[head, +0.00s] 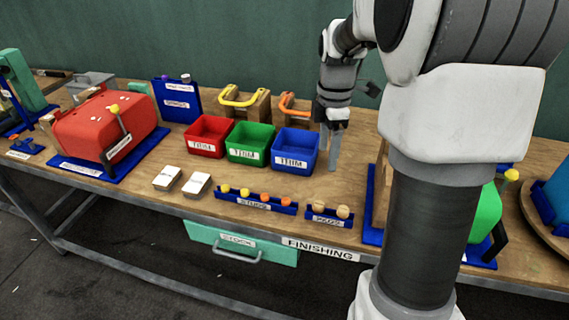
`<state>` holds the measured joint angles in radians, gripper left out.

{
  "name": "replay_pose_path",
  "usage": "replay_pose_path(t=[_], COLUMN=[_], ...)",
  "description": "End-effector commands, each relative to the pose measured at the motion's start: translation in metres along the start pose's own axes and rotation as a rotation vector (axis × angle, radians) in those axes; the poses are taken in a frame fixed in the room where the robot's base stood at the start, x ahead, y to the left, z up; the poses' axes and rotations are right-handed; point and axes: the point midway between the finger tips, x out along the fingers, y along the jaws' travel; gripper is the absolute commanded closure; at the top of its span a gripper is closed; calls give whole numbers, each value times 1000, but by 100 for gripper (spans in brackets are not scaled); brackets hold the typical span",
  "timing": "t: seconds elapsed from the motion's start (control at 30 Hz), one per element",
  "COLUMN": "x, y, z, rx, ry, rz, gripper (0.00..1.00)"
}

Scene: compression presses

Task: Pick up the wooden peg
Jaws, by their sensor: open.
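Two tan, round-topped wooden pegs (343,212) stand in a small blue holder (330,221) near the table's front edge. The label on the holder is small and looks like "PEGS". My gripper (331,160) points down, just right of the blue bin, above and behind the holder. It is open, with nothing seen between its fingers, and is apart from the pegs. The lower parts of the pegs are hidden in the holder.
A blue rack (256,203) of yellow and orange studs sits left of the holder. Red (207,148), green (250,155) and blue (295,162) bins stand behind it. A red press (105,125) is at left. My arm hides much of the right side.

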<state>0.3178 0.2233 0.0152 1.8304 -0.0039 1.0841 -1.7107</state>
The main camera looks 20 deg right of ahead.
Motion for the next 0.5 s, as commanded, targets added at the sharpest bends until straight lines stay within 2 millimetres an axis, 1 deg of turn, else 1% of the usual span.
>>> replay_pose_path(t=[0.07,0.17,0.5], x=[6,21,94], y=[2,1,0], z=[2,2,0], rx=[-14,-18,-17], ry=[1,1,1], rz=[-6,-9,-9], gripper=[24,24,24])
